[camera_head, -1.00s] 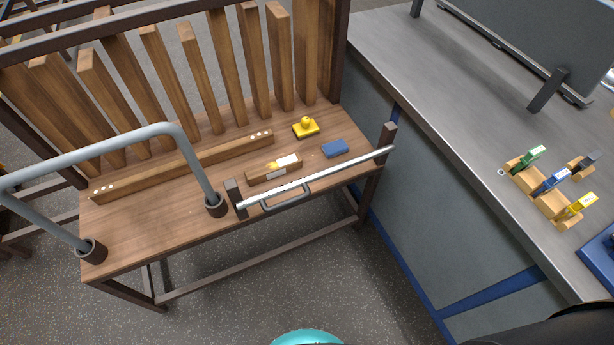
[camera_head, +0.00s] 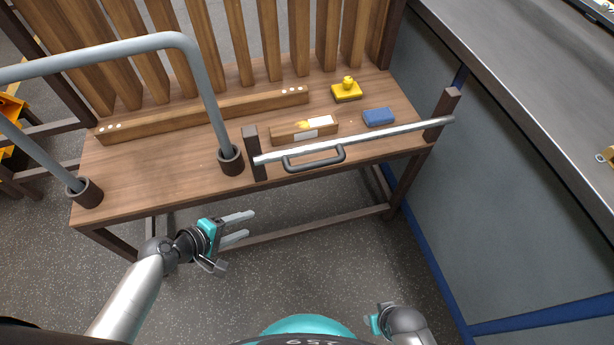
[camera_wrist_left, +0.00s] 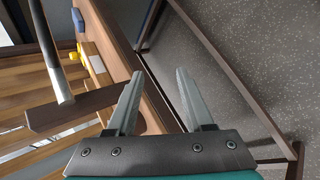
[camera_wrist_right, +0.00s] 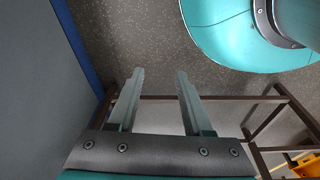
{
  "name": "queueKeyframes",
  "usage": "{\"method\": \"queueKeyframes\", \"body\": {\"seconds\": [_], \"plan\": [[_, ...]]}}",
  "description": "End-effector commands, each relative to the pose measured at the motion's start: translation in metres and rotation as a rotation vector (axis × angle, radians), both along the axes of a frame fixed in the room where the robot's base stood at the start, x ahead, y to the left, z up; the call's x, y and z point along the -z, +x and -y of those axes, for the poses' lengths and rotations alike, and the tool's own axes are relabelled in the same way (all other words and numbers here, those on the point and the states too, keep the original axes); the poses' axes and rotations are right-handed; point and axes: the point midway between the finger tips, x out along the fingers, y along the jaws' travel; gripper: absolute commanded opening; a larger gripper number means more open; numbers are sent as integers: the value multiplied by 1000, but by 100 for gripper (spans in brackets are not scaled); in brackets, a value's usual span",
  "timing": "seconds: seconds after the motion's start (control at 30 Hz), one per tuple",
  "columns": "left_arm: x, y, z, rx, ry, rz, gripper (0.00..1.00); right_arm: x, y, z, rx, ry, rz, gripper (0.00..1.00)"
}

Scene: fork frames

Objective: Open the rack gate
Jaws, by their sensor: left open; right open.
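The rack gate (camera_head: 385,134) is a pale metal bar with a dark grey loop handle (camera_head: 314,158). It spans the front edge of the wooden rack shelf between two dark posts, and its bar rests at both of them. My left gripper (camera_head: 242,227) is open and empty, in front of and below the shelf, lower left of the handle. In the left wrist view the bar (camera_wrist_left: 52,55) shows at the upper left, beyond the open fingers (camera_wrist_left: 155,100). My right gripper (camera_wrist_right: 160,100) is open and empty; in the head view only its wrist shows at the bottom, with the fingers unclear.
On the shelf (camera_head: 150,165) behind the bar are a wooden block with a label (camera_head: 290,132), a blue block (camera_head: 378,117) and a yellow piece (camera_head: 346,92). A grey tube frame (camera_head: 207,95) stands at left. A grey counter (camera_head: 520,90) is at right. The floor in front is clear.

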Motion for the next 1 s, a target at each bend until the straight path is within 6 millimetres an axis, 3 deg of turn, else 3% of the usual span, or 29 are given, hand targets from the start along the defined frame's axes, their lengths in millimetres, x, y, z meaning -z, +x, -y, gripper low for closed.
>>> {"method": "queueKeyframes", "body": {"seconds": [0.03,0.17,0.3,0.43,0.67,1.0], "plan": [[-7,13,7,-10,-85,26,52,12,7,-1,1,1,10,50],[-52,32,28,-10,-313,60,52,15,21,-3,4,2,22,50],[-93,36,46,23,-489,76,52,14,30,-4,6,3,32,50],[-115,36,54,48,-572,79,52,11,33,-5,7,4,35,50],[-119,45,70,56,-596,80,52,4,38,-6,8,6,44,50],[-102,87,126,55,-595,82,52,-21,54,-9,9,13,86,50]]}}
